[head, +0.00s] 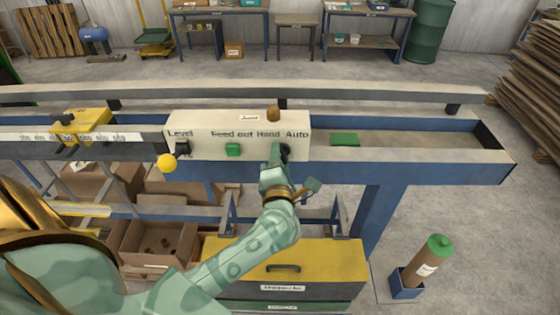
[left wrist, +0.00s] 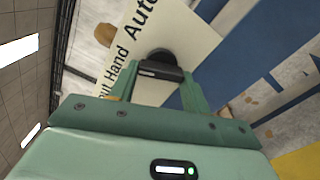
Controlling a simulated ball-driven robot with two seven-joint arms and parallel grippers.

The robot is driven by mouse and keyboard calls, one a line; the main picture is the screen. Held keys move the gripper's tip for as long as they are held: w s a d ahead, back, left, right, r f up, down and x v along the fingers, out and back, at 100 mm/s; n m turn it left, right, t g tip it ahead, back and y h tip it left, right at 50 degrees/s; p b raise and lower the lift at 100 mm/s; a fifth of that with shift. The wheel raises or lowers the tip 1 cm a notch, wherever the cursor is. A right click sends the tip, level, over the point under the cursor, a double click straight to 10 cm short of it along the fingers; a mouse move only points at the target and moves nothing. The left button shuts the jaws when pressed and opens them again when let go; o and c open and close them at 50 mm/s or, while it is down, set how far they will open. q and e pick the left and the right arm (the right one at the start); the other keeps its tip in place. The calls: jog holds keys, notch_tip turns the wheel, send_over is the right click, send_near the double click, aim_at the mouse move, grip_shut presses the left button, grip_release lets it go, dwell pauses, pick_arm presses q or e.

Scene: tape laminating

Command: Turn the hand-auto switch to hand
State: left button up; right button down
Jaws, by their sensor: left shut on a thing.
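The white control panel (head: 205,142) carries the labels Level, Feed out, Hand and Auto. The black hand-auto switch (head: 285,149) is at its right end, below the Hand Auto lettering, partly hidden by my left gripper (head: 277,158). In the left wrist view the switch (left wrist: 160,66) is a black knob with a bar handle and a small pale mark. The fingers of my left gripper (left wrist: 159,88) stand on either side of the handle, shut on it. The handle lies roughly level across the wrist picture. My right gripper is not in view.
The panel also has a green button (head: 233,149), a black lever with a yellow ball (head: 167,161) and a brown knob (head: 273,114) on top. A blue-framed conveyor (head: 420,168) runs right. Below are a yellow-topped drawer cabinet (head: 320,258) and cardboard boxes (head: 150,243).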

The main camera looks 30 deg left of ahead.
pick_arm(q)
jog(key=shift+f+n+b, duration=0.2)
jog(key=shift+n+b, duration=0.25)
jog(key=shift+n, duration=1.15)
jog(key=o, duration=1)
jog(key=shift+r, duration=0.1)
jog(key=b+v, duration=0.3)
jog(key=v, duration=1.3)
jog(key=shift+s, duration=0.25)
jog(key=shift+d, duration=0.1)
